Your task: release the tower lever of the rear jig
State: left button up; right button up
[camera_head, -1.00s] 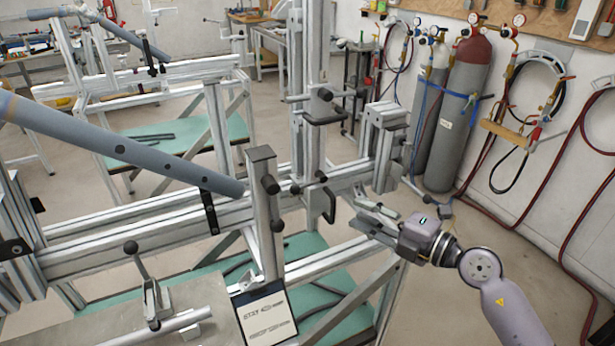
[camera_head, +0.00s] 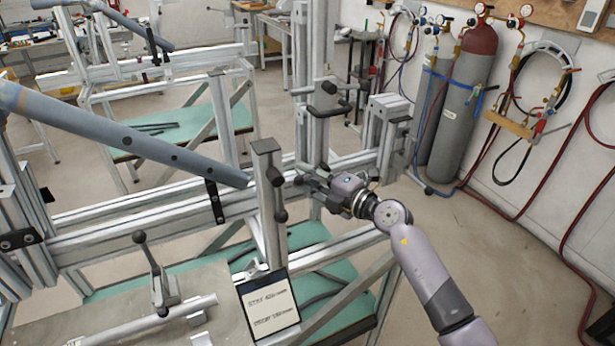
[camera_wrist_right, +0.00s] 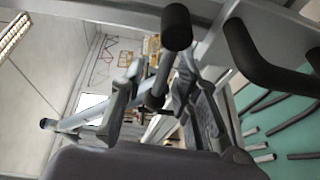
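The tower (camera_head: 315,110) of the near jig is an upright aluminium profile with black-handled clamps. My right gripper (camera_head: 308,184) is at its lower part, just right of the post (camera_head: 267,200) with black knobs. In the right wrist view, a lever with a black cylindrical knob (camera_wrist_right: 177,27) rises in front of the two fingers (camera_wrist_right: 162,108). The fingers are apart, and its rod runs down between them; I cannot tell whether they touch it. A curved black handle (camera_wrist_right: 265,62) is to the right. The lever is largely hidden in the head view. My left gripper is not in view.
A blue-grey tube (camera_head: 120,135) slopes across the near jig. A black lever (camera_head: 150,262) and a sign (camera_head: 268,302) are at the front. Another jig (camera_head: 165,70) stands behind.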

grip_shut()
dwell(0.4)
dwell(0.5)
